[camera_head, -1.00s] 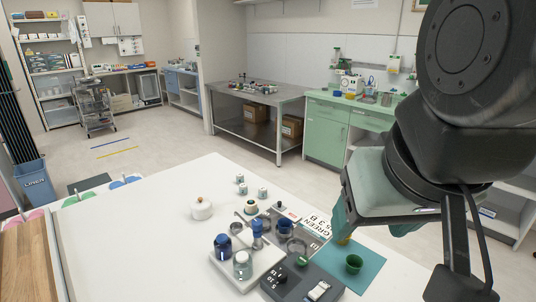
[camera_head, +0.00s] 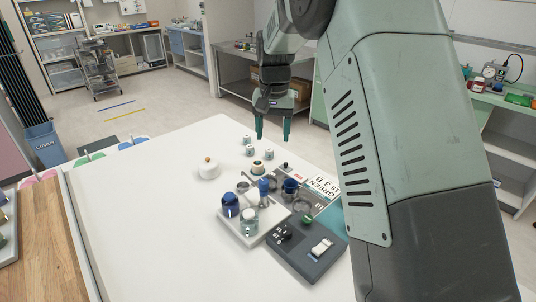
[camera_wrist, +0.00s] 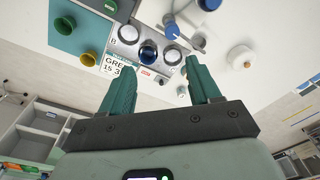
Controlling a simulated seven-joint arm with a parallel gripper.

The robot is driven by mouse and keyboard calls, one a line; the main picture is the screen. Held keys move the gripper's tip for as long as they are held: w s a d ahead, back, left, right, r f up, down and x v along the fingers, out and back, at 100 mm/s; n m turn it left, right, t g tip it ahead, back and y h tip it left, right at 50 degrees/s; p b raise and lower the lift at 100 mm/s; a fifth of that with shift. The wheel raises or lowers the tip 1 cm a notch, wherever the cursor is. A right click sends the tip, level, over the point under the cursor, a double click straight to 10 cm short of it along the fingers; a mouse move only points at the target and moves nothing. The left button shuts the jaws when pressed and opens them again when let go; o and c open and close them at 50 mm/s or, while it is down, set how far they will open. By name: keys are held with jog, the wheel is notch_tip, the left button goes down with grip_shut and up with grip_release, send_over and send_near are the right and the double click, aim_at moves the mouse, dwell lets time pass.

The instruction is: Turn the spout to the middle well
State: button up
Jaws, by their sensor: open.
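A small dispenser with a blue-topped post (camera_head: 263,188) stands on a white base on the table. In the wrist view its grey spout arm (camera_wrist: 188,30) angles down and right from the blue part; I cannot tell exactly which well the tip faces. Beside it is a metal plate with three round wells. The middle well (camera_wrist: 149,52) has dark blue in it, also visible in the head view (camera_head: 290,187). My gripper (camera_head: 272,134) hangs open and empty above the table's far side, beyond the dispenser. Its fingers (camera_wrist: 161,70) point towards the plate in the wrist view, touching nothing.
A blue-capped jar (camera_head: 230,206) and a clear jar (camera_head: 249,221) crowd the dispenser. A dark switch box (camera_head: 307,250) is in front. The table's left side (camera_head: 130,220) is clear.

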send_over(264, 180)
notch_tip(264, 180, down, 8)
jog(key=shift+g, duration=0.4)
notch_tip(264, 180, down, 11)
jog(key=shift+s+r, duration=0.1)
jog(key=shift+s, duration=0.05)
jog(key=shift+c, duration=0.3)
grip_shut()
